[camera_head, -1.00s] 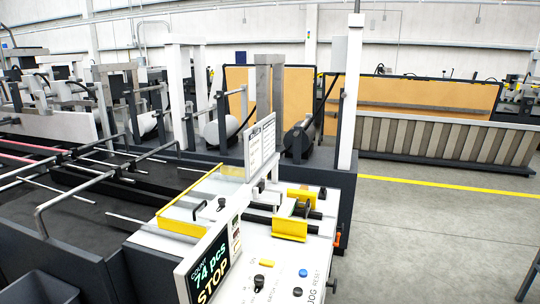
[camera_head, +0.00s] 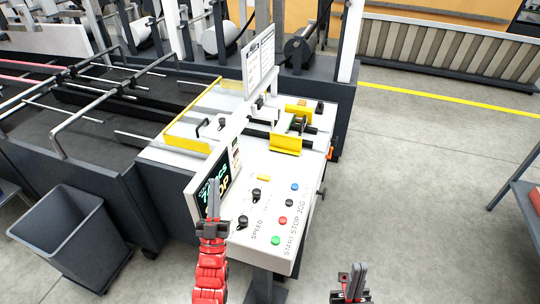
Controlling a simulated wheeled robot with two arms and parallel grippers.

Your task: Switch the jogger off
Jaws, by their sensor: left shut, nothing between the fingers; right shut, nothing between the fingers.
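The white control panel (camera_head: 262,215) stands at the centre. It carries a black knob (camera_head: 242,221) by the word SPEED, another black knob (camera_head: 256,194), a green button (camera_head: 275,240), a red button (camera_head: 282,220), a black button (camera_head: 300,203) and a blue button (camera_head: 295,187). I cannot tell which control is the jogger's; the small labels are unreadable. My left gripper (camera_head: 214,186) is shut and empty, pointing up in front of the display, left of the knobs. My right gripper (camera_head: 357,270) is shut and empty, right of the panel over the floor.
The tilted display screen (camera_head: 232,166) is partly hidden by my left gripper. Yellow guides (camera_head: 285,144) and a paper sheet board (camera_head: 258,62) stand behind the panel. A grey bin (camera_head: 70,235) is at left, a table edge (camera_head: 525,195) at right. Floor right of the panel is clear.

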